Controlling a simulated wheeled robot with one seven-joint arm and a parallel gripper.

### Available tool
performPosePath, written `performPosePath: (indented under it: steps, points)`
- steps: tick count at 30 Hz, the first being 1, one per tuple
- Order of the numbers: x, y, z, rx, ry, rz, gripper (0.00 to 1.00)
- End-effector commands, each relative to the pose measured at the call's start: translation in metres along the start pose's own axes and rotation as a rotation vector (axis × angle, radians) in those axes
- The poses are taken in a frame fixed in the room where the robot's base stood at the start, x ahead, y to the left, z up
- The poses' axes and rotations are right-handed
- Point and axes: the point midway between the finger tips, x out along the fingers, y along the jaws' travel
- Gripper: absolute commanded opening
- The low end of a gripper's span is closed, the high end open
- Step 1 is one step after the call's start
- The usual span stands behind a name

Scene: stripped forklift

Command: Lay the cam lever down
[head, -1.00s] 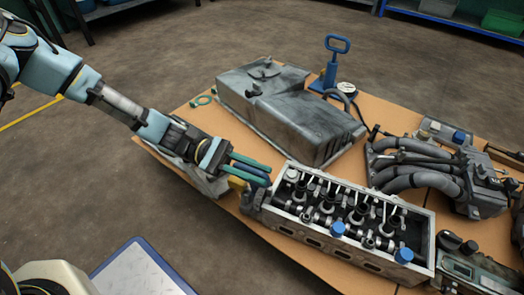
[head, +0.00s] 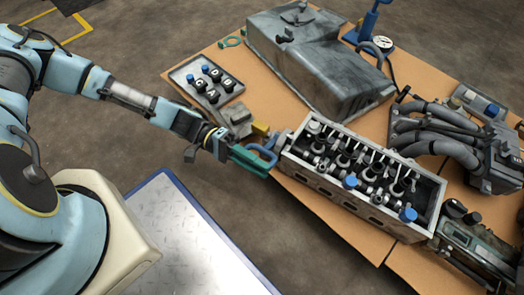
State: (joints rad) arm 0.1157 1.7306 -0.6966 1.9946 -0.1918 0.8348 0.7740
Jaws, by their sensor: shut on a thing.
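My gripper (head: 262,164), with green fingers, is beside the left end of the open grey engine head (head: 318,188), at the near table edge. Its fingers are shut on a blue curved piece (head: 264,151), which looks like the cam lever. Part of this blue piece is hidden between the fingers. I cannot tell whether it touches the engine head. In the engine head, rows of dark shafts and valve gear show, with two blue caps (head: 408,215) among them.
A small grey block (head: 235,118) with a yellow piece (head: 260,128) is just behind my gripper. Behind it is a tray of knobs (head: 216,100). A large grey cover (head: 315,65) and grey pipes (head: 435,130) stand farther back. Bare tabletop shows between them.

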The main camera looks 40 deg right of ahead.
Motion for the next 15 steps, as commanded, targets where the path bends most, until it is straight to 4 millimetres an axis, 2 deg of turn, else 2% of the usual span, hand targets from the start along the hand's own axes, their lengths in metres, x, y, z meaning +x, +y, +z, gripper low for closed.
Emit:
performPosePath:
  steps: [6,15]
  points:
    - [-0.001,-0.026,0.000,0.185,0.005,0.001,0.00]
    - [-0.001,-0.048,-0.003,0.360,0.004,-0.001,0.00]
